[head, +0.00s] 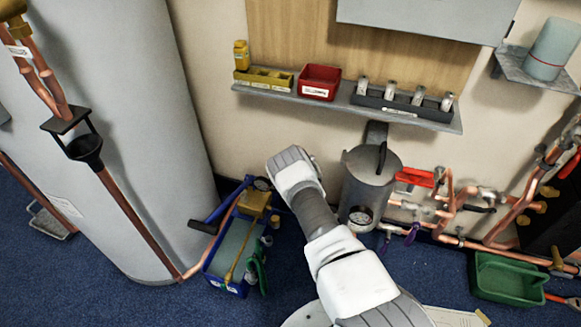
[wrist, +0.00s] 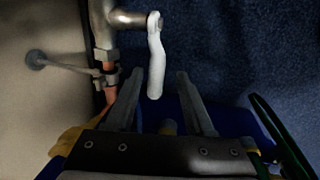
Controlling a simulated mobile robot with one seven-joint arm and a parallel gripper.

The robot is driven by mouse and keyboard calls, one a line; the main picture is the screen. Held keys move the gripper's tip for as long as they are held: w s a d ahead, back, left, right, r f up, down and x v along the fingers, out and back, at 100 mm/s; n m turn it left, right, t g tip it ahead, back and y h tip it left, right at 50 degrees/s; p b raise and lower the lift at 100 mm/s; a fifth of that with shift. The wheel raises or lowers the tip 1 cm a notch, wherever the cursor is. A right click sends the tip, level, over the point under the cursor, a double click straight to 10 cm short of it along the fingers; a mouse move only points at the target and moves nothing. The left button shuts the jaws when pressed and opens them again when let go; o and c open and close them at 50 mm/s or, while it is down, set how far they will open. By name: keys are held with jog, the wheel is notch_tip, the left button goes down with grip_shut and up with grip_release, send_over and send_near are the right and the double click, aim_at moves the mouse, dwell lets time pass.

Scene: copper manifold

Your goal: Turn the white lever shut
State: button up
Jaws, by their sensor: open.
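The white lever (wrist: 155,62) hangs from a metal valve body (wrist: 105,28) on a copper pipe in the wrist view. Its lower end appears between my two fingertips in the picture. My gripper (wrist: 158,80) is open, with one finger on each side of the lever and a visible gap to both. I cannot tell whether the lever is deep between the fingers or still beyond them. In the head view my arm covers the middle, and neither the lever nor my fingers can be made out.
A blue tool tote (head: 226,262) stands on the carpet left of my arm; its blue side (wrist: 238,122) shows behind my gripper. A grey canister (head: 368,190) and copper pipes (head: 466,243) are to the right. A shelf (head: 340,98) with bins runs above. A green tray (head: 505,280) lies right.

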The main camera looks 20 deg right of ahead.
jog(key=shift+w+r, duration=0.1)
jog(key=shift+w, duration=0.2)
jog(key=w+a+r+m+p, duration=0.1)
jog(key=a+r, duration=0.1)
jog(key=r, duration=0.8)
jog(key=w+a+r+m+t+y+p, duration=0.1)
jog(key=a+r, duration=0.1)
jog(key=r, duration=0.9)
jog(key=a+r+m+p, duration=0.1)
jog(key=a+r+p, duration=0.1)
jog(key=r, duration=0.9)
jog(key=shift+w+a+r+y, duration=0.2)
jog(key=shift+w+a+y, duration=0.1)
jog(key=shift+w+y, duration=0.1)
jog(key=shift+r, duration=0.1)
